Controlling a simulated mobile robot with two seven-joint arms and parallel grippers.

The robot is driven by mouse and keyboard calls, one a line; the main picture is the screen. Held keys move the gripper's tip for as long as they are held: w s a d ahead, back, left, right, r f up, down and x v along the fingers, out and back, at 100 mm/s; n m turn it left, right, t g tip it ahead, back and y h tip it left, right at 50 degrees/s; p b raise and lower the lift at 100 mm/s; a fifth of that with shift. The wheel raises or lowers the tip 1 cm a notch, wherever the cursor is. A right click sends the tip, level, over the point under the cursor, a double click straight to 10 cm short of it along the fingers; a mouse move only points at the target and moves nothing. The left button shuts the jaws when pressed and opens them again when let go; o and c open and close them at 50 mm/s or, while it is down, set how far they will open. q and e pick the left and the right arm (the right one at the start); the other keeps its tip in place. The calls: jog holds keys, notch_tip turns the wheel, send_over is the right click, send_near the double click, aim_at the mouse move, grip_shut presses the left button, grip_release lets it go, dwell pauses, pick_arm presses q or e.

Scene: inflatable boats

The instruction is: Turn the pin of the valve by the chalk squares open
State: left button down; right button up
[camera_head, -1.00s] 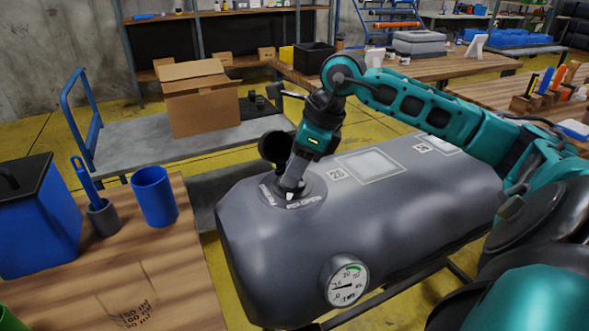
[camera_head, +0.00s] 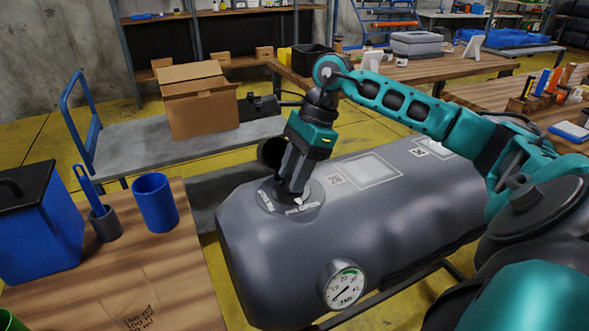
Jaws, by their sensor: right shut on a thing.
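The grey inflatable tube (camera_head: 400,230) lies across the middle of the view. Its valve (camera_head: 312,201) is a round grey disc with white lettering near the left end of the tube's top. My right gripper (camera_head: 293,196) points down into the middle of the valve and is shut on the valve's pin, which its fingers mostly hide. A black cap (camera_head: 270,152) stands open behind the gripper. White chalk squares (camera_head: 373,169) are marked on the tube to the right of the valve. My left gripper is not in view.
A round pressure gauge (camera_head: 344,287) sits on the tube's near side. A wooden table (camera_head: 170,260) at the left holds a blue cooler box (camera_head: 40,225), a blue cup (camera_head: 154,202) and a grey cup with a blue tool (camera_head: 104,222). A cart (camera_head: 130,150) carries a cardboard box (camera_head: 200,103).

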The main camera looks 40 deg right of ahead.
dwell(0.4)
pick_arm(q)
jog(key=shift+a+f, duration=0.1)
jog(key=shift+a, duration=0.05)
pick_arm(e)
jog(key=o, duration=1)
jog(key=shift+o, duration=0.2)
pick_arm(q)
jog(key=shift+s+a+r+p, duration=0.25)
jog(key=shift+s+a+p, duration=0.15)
jog(key=shift+p, duration=0.7)
pick_arm(e)
jog(key=v, duration=1.3)
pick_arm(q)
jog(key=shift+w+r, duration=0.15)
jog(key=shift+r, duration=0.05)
pick_arm(e)
jog(key=shift+a, duration=0.1)
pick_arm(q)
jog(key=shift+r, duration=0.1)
